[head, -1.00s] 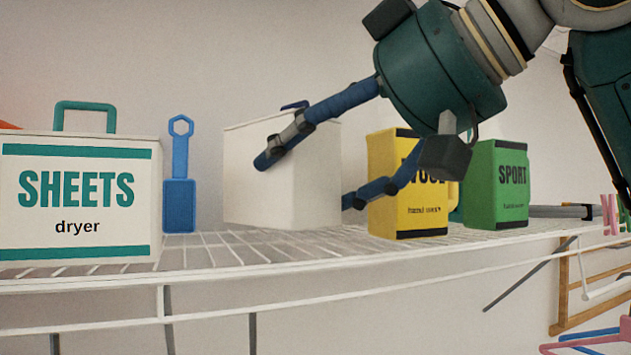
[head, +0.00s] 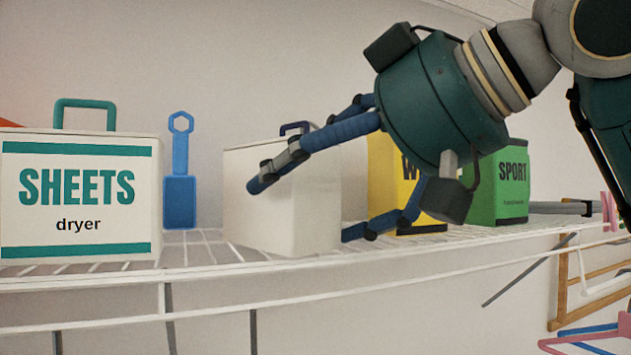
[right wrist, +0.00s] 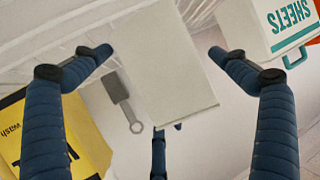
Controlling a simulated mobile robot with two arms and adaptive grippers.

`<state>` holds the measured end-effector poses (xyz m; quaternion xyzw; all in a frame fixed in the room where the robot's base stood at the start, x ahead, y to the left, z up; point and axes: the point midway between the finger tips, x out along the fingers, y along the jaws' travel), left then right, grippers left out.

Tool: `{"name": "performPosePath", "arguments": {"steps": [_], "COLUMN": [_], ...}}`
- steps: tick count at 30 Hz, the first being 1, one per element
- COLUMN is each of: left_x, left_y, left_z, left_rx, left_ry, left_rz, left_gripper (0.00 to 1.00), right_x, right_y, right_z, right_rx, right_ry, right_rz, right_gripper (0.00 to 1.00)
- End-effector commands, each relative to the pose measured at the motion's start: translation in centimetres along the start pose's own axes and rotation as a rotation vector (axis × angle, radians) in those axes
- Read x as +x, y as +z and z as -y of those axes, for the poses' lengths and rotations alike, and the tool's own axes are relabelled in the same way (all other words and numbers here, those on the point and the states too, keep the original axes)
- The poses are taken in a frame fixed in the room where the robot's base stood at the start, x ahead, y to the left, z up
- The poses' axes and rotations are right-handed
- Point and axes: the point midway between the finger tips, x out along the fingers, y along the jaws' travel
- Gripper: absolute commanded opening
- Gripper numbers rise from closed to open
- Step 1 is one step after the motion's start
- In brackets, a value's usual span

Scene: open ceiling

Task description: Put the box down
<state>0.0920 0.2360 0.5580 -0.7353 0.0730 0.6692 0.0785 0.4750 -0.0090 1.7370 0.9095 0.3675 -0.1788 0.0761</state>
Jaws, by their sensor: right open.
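The plain white box (head: 275,215) stands upright on the wire shelf, near its front edge, with a small dark loop (head: 295,128) showing at its top. My right gripper (head: 305,208) is open around the box, with one blue finger across its front and another by its right side. I cannot tell whether the fingers touch it. In the right wrist view, the box (right wrist: 165,65) lies between the spread fingers (right wrist: 155,65). My left gripper is not in view.
The wire shelf (head: 210,245) holds a white SHEETS dryer box (head: 75,245) and blue scoop (head: 180,203) at left. A wooden rack (head: 563,280) and hangers (head: 585,338) are below right.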

Motion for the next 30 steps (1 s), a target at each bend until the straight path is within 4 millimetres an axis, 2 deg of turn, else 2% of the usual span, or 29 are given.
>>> {"name": "performPosePath", "arguments": {"steps": [4, 8, 15, 21, 25, 30], "left_x": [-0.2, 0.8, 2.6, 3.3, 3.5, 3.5], "left_y": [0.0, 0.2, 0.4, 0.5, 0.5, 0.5], "left_z": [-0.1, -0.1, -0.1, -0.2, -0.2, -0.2], "left_rx": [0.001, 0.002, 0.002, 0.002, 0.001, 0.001], "left_ry": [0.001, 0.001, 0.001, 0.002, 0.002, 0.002], "left_rz": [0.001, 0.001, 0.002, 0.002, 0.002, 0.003], "left_gripper": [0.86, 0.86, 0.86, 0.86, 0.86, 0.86], "right_x": [-0.3, -1.9, -7.1, -10.6, -11.7, -12.1], "right_y": [-0.3, -0.1, 0.0, -0.1, -0.2, -0.2], "right_z": [0.0, 0.0, 0.0, 0.0, 0.0, 0.0], "right_rx": [0.000, 0.000, 0.000, 0.001, 0.000, 0.000], "right_ry": [0.000, 0.001, 0.001, 0.000, 0.000, 0.000], "right_rz": [-0.001, -0.004, -0.004, -0.003, -0.001, 0.001], "right_gripper": [0.97, 0.97, 0.97, 0.97, 0.97, 0.97]}}
